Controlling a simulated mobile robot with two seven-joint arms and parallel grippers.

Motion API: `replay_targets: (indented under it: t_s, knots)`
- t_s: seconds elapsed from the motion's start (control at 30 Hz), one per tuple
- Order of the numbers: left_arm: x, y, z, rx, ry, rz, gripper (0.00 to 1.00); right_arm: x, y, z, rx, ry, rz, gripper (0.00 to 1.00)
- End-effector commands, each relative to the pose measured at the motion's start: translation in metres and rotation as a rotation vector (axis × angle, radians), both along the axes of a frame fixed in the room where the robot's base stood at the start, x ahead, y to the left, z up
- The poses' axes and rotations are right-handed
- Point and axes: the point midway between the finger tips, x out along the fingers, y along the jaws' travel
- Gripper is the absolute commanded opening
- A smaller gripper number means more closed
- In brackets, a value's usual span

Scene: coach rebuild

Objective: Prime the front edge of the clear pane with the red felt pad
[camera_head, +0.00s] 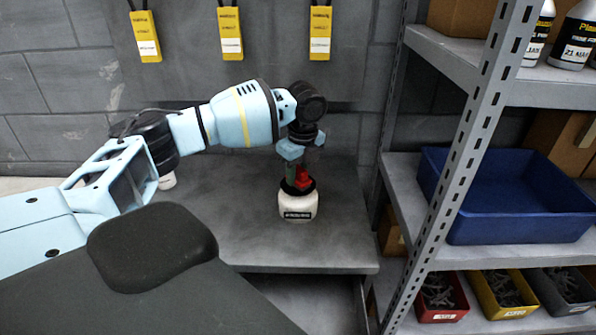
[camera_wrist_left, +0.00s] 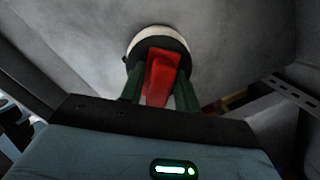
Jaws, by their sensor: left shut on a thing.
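My left gripper (camera_head: 297,170) points down over the grey bench. It is shut on the red felt pad (camera_head: 304,179), which also shows between the green fingers in the left wrist view (camera_wrist_left: 161,76). Directly below is a white pot (camera_head: 298,206) with a dark opening and a dark label. In the left wrist view the pad overlaps the opening of the pot (camera_wrist_left: 135,42); I cannot tell how far it reaches inside. I cannot make out the clear pane in either view. My right gripper is not in view.
The grey bench top (camera_head: 245,240) is mostly bare around the pot. A metal shelf rack (camera_head: 470,140) stands close on the right, with a blue bin (camera_head: 510,215) and small bins of hardware. A block wall with yellow tags (camera_head: 230,35) stands behind.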

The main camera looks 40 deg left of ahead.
Motion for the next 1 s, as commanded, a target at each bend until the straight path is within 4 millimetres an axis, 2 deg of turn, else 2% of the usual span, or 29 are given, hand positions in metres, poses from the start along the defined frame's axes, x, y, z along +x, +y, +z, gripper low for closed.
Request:
replay_targets:
  t_s: [0.37,0.7,1.0]
  knots:
    - [0.000,0.000,0.001,0.000,0.002,-0.001,0.14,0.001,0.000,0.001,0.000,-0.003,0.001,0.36]
    - [0.000,-0.001,0.026,0.000,-0.005,-0.001,0.14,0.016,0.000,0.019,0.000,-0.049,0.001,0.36]
    - [0.000,0.000,0.043,0.000,0.001,-0.001,0.14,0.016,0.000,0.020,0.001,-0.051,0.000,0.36]
